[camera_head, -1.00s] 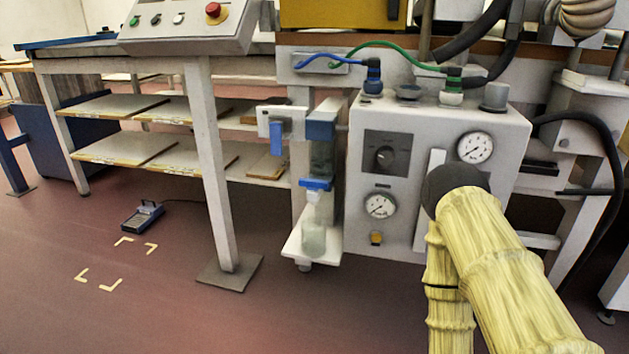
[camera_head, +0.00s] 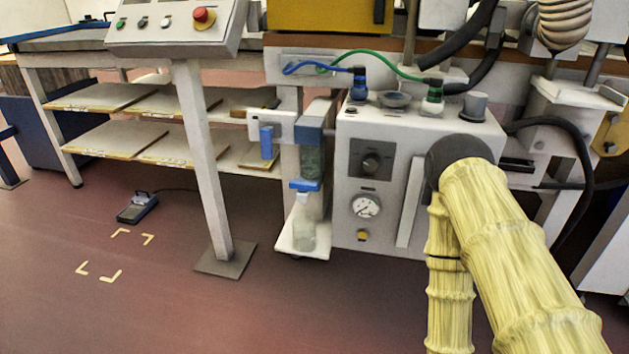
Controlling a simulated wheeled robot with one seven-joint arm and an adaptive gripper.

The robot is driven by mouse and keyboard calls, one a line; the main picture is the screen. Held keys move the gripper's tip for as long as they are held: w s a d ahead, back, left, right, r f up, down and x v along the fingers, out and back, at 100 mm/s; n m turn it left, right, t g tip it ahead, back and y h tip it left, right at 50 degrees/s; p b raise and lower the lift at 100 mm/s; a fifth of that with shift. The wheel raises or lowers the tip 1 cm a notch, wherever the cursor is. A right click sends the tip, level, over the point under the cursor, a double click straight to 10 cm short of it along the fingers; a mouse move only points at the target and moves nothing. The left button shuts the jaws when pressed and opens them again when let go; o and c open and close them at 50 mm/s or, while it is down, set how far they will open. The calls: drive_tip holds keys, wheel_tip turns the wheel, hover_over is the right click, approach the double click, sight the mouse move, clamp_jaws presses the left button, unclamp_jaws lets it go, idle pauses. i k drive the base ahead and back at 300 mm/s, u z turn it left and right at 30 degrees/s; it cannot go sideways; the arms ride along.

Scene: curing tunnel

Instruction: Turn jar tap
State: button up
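A clear jar (camera_head: 311,162) hangs upright under a blue-grey cap (camera_head: 312,132) on the left side of a grey control box. A bright blue tap (camera_head: 306,185) sits at its lower end, roughly level. A small clear cup (camera_head: 304,236) stands below on a white shelf (camera_head: 290,243). My arm, in a yellow ribbed sleeve, comes in from the lower right, and its dark rounded joint covers part of the box. My gripper is not visible in this view.
The grey box (camera_head: 340,215) carries a knob (camera_head: 370,163), a gauge (camera_head: 366,206) and hoses on top. A blue lever (camera_head: 266,142) on a white plate is left of the jar. A foot pedal (camera_head: 137,208) lies on the floor.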

sight(304, 187)
drive_tip(key=z, duration=1.75)
drive_tip(key=k, duration=0.9)
drive_tip(key=u, duration=1.8)
drive_tip(key=i, duration=0.5)
drive_tip(key=u, duration=0.05)
